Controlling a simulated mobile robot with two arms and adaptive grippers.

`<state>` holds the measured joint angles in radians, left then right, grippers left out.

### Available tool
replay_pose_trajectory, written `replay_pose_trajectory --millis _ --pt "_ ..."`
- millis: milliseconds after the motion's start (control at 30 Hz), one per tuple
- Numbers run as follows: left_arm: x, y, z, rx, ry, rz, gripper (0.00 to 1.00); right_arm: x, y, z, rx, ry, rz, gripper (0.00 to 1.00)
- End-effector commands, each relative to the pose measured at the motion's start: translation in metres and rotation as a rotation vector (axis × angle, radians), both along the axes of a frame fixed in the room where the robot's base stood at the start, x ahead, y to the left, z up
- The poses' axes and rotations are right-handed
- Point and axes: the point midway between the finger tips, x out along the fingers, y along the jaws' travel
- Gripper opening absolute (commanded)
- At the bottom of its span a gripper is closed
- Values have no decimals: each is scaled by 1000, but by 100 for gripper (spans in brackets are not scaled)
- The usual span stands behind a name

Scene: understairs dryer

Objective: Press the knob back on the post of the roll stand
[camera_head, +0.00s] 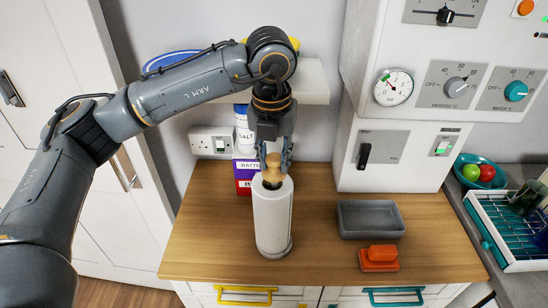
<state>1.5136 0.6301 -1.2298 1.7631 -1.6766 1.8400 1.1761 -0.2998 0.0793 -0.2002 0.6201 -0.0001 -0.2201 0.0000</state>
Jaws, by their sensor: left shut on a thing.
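The roll stand holds an upright white paper roll (273,220) on the wooden worktop. The light wooden knob (272,171) is at the top of the roll, over its dark core opening. My left gripper (274,158) points down from above and is shut on the knob, a finger on each side. The post is hidden inside the roll and under the knob. I cannot tell whether the knob touches the post or is fully seated. My right gripper is not in view.
A grey tray (371,219) and an orange block-like item (379,258) sit right of the roll. Stacked boxes and a salt container (244,130) stand close behind it, below a shelf. A white machine (392,155) stands at the back right. The worktop left of the roll is clear.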

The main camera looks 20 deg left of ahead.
Motion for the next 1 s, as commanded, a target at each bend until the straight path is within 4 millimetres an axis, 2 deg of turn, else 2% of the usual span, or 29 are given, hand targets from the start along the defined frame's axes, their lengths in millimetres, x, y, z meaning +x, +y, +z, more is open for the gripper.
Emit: replay_pose_trajectory --millis 1000 --pt "0 0 -4 0 0 0 8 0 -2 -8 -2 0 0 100"
